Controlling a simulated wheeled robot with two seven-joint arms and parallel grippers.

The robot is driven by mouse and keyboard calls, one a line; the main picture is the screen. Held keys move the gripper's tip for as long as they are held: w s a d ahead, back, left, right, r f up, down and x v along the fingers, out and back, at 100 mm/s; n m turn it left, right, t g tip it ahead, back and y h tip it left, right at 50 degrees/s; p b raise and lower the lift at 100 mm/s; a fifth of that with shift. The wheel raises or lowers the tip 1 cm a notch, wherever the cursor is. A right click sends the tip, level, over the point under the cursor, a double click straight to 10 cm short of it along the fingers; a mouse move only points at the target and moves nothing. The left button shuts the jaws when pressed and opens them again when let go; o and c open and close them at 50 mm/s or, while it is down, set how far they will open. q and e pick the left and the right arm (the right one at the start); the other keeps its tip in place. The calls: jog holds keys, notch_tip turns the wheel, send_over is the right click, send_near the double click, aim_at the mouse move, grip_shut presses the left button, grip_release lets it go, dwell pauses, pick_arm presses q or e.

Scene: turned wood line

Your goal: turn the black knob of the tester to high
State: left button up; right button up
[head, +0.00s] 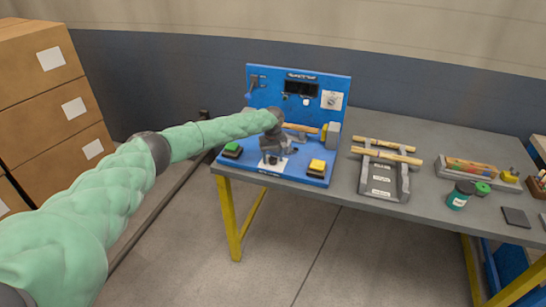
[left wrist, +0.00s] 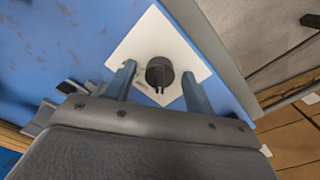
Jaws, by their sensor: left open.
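The tester (head: 300,118) is a blue unit with an upright panel and a flat base on the bench. Its black knob (left wrist: 159,70) is round and sits on a white square plate (left wrist: 150,35), which also shows near the front of the base in the head view (head: 282,163). My left gripper (head: 270,156) is over this plate, pointing down. In the left wrist view its open fingers (left wrist: 159,74) stand on either side of the knob, with visible gaps. The plate's markings are too small to read, so the knob's setting is unclear. My right gripper is not in view.
A green button (head: 232,149) and a yellow button (head: 317,166) flank the plate. A wooden-handled mallet (head: 331,134) lies behind. A grey rack (head: 382,182) with wooden sticks and a teal jar (head: 459,196) stand to the right. Cardboard boxes (head: 50,95) are stacked at left.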

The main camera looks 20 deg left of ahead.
pick_arm(q)
jog(key=shift+c, duration=0.2)
jog(key=c, duration=0.9)
